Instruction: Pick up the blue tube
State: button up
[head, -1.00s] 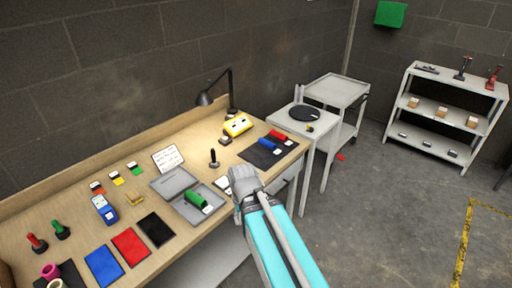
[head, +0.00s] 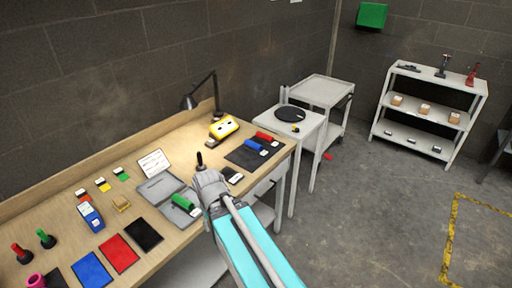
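The blue tube (head: 253,145) lies on a dark mat (head: 240,155) at the right end of the wooden workbench, with a white label at its right end. A red tube (head: 264,136) lies just behind it on the same mat. My gripper (head: 208,180) is over the front of the bench, left of and nearer than the blue tube, apart from it. My arm hides the fingertips, so I cannot see whether they are open or shut.
A green tube (head: 183,202) lies in a grey tray (head: 166,207) just left of my gripper. A black upright tool (head: 200,161), a yellow device (head: 224,128) and a lamp (head: 190,101) stand behind. White carts (head: 318,92) stand right of the bench.

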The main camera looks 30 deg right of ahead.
aim_at(251, 146)
jog(key=u, duration=0.1)
jog(key=i, duration=1)
jog(key=z, duration=0.1)
